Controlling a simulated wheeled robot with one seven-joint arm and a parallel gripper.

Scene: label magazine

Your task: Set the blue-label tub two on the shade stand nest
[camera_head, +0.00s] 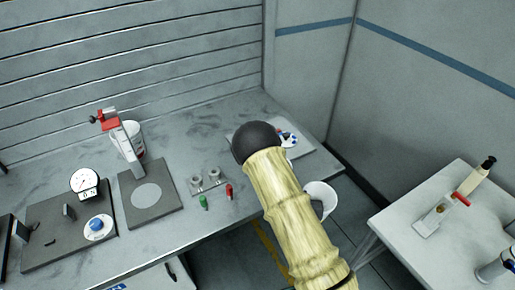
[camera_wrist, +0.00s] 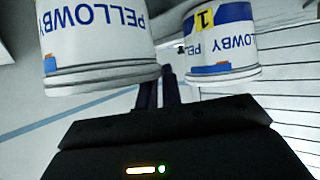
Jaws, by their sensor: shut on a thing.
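In the wrist view a white tub with a blue PELLOWBY label (camera_wrist: 98,45) fills the upper left, very close, its lettering upside down. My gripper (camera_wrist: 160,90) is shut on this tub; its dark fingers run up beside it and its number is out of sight. A second blue-label tub (camera_wrist: 222,45), with a yellow patch marked 1, stands farther off at the right. In the head view my gripper is hidden behind my arm. A white rounded thing (camera_head: 321,197) shows right of the arm; I cannot tell whether it is the held tub. I cannot pick out the shade stand nest with certainty.
On the bench are a red-handled stand (camera_head: 125,135) with a white tub (camera_head: 133,133) behind it, a dial gauge (camera_head: 84,181), a blue knob (camera_head: 97,225), and green (camera_head: 203,202) and red (camera_head: 229,191) small pieces. A pale plate (camera_head: 305,150) lies partly behind my arm. A side table (camera_head: 400,230) stands right.

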